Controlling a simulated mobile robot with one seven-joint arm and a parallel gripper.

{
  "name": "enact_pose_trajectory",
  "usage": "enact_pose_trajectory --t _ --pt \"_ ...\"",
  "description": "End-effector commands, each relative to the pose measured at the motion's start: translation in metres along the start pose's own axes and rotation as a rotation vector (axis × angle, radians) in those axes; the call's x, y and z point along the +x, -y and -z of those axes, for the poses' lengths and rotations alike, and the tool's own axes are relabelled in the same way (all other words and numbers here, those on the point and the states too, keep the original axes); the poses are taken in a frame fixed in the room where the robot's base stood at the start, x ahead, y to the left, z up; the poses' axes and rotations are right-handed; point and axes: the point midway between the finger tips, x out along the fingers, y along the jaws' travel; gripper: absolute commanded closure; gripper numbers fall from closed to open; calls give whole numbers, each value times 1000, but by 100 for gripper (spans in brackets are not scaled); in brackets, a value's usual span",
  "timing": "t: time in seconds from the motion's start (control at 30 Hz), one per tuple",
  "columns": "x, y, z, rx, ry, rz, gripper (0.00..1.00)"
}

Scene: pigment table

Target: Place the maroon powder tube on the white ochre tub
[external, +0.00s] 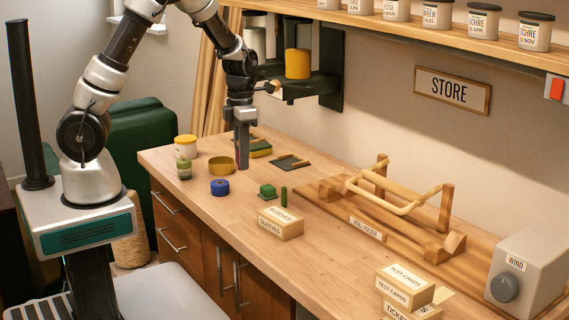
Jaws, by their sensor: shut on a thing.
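My gripper (241,138) points straight down over the back left part of the table. It is shut on a slim dark maroon tube (243,159), which is upright. The tube's lower end is close to the table top; I cannot tell if it touches. A white tub with a yellow-ochre lid (186,148) stands at the far left of the table, left of my gripper and apart from it. The top of its lid is clear.
An ochre round dish (221,165) and a small green-topped jar (184,170) stand between tub and gripper or nearby. A blue round piece (220,187), green block (267,191) and green cylinder (283,196) are in front. A wooden rack (385,205) stands further right.

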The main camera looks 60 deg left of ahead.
Motion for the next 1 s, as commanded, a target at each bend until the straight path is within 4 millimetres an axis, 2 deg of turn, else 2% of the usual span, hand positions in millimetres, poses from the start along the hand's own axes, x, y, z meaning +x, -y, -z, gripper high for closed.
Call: enact_pose_trajectory --t 0.03,0.13,0.3,0.47,0.6,0.7,0.8,0.9,1.0 --pt "-3 -27 -12 -9 2 -7 100" --pt "-11 -79 -30 -2 -3 -12 100" --pt "-22 -170 -41 7 -13 -8 100" --pt "-32 -256 -28 5 -17 0 100" --pt "-41 -322 -2 -4 -14 9 100" --pt "-46 -359 19 -14 -10 12 100" --pt "-50 -383 37 -20 -6 16 100" --pt "-53 -399 50 -25 -3 18 100" --pt "-48 -405 56 -27 -2 20 100"
